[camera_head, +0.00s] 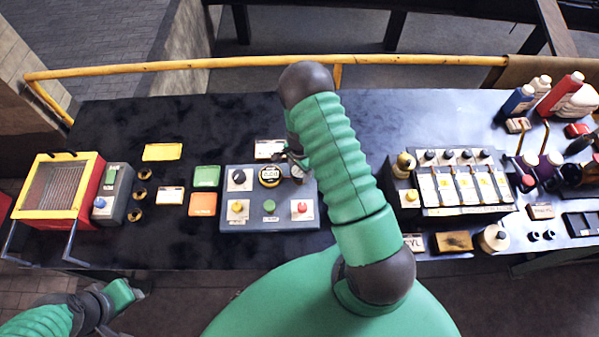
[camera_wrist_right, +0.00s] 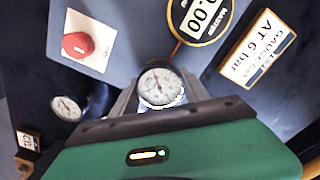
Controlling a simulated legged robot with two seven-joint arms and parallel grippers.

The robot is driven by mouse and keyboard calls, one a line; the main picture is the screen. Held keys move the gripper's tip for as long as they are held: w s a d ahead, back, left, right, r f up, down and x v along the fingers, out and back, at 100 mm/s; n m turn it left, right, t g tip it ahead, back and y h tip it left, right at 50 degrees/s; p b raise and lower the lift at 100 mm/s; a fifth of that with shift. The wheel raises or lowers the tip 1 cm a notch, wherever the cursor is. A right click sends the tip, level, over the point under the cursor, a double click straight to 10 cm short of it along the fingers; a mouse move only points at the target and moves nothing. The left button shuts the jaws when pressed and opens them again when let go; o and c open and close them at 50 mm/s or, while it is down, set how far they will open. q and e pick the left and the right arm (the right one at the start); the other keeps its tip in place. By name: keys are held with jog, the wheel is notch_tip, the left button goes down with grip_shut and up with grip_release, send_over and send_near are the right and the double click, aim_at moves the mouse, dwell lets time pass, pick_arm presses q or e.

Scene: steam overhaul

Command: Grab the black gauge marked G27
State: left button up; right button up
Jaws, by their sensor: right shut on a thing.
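My right gripper (camera_wrist_right: 155,98) is shut on a small round gauge (camera_wrist_right: 158,88) with a white dial and dark rim. The gauge also shows in the head view (camera_head: 297,171), at the right back part of the grey test panel (camera_head: 250,218). No G27 mark can be read on it. A second white-dial gauge with a dark body (camera_wrist_right: 68,108) lies to the left in the wrist view; its mark cannot be read either. My left gripper (camera_head: 130,292) is low at the left, off the table's front edge; its fingers are unclear.
The panel bears a digital master gauge (camera_head: 270,175), knobs and a red button (camera_wrist_right: 77,45). A card reading "AT 6 bar" (camera_wrist_right: 258,50) is beside it. A red-and-yellow caged box (camera_head: 62,185) stands left, a valve block (camera_head: 460,185) right. The table's back left is clear.

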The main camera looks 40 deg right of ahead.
jog(key=shift+w, duration=0.1)
jog(key=c, duration=0.8)
jog(key=shift+r, duration=0.15)
